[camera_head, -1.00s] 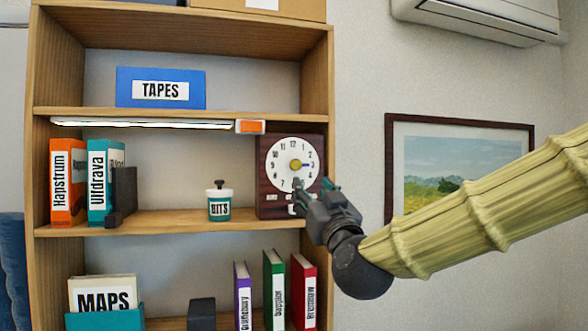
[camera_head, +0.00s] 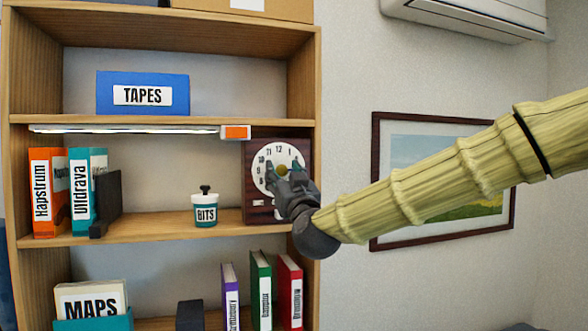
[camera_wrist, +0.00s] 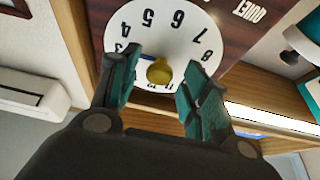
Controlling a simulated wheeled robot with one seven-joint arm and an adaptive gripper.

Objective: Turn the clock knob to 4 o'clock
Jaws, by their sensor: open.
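The clock (camera_head: 250,205) is a dark wood box with a white numbered face, standing at the right end of the middle shelf. Its yellow knob (camera_wrist: 158,72) is at the face's centre. A short blue pointer shows beside the knob in the wrist view, aimed roughly at the 3 side and partly hidden by a finger. My gripper (camera_head: 284,173) is in front of the face, covering its lower right in the head view. In the wrist view its teal fingers (camera_wrist: 166,75) are open, one on each side of the knob, with gaps between.
A light bar (camera_head: 130,130) with an orange end (camera_head: 236,132) runs under the shelf above. Binders (camera_head: 47,190) stand farther left. A framed picture (camera_head: 375,180) hangs on the right wall.

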